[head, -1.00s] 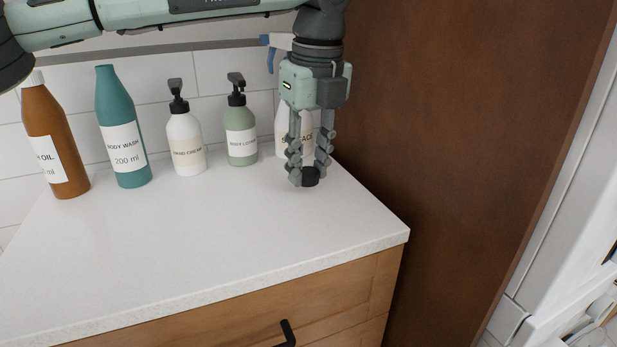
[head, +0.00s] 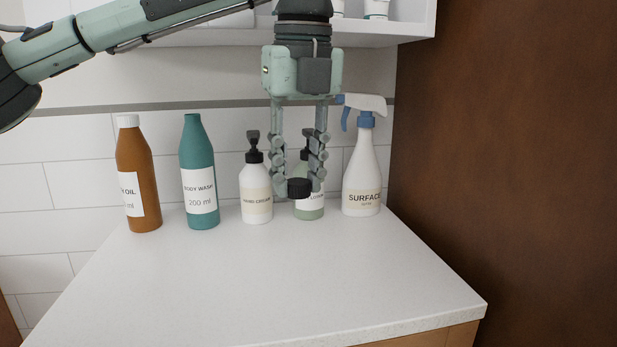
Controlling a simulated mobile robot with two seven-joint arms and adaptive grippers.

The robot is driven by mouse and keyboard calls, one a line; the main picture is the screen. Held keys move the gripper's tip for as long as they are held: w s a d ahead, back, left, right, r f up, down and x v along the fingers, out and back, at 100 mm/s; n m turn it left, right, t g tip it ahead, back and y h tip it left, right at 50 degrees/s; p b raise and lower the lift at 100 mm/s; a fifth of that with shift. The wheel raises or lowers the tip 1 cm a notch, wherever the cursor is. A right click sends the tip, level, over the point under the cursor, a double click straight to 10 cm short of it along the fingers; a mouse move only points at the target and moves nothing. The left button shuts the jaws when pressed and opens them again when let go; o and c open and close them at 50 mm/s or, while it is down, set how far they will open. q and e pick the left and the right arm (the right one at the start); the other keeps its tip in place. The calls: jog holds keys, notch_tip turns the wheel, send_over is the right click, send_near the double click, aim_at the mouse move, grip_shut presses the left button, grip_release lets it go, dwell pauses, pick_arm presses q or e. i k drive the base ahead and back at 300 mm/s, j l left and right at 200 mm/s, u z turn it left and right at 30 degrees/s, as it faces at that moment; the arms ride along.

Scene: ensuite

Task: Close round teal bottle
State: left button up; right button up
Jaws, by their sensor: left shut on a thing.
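The round teal bottle (head: 199,160), labelled "BODY WASH 200 ml", stands upright on the white counter, with no cap visible on its neck. My left gripper (head: 299,188) points down and is shut on a small black cap (head: 299,189). It holds the cap in the air to the right of the teal bottle, in front of the green pump bottle (head: 309,206), which it partly hides. My right gripper is not in view.
A brown bottle with a white cap (head: 138,175) stands left of the teal bottle. A white pump bottle (head: 256,190) and a spray bottle (head: 362,170) stand to its right. A shelf (head: 400,28) hangs above. The counter's front (head: 270,280) is clear.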

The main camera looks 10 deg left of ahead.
aim_at(195, 153)
jog(key=k, duration=1)
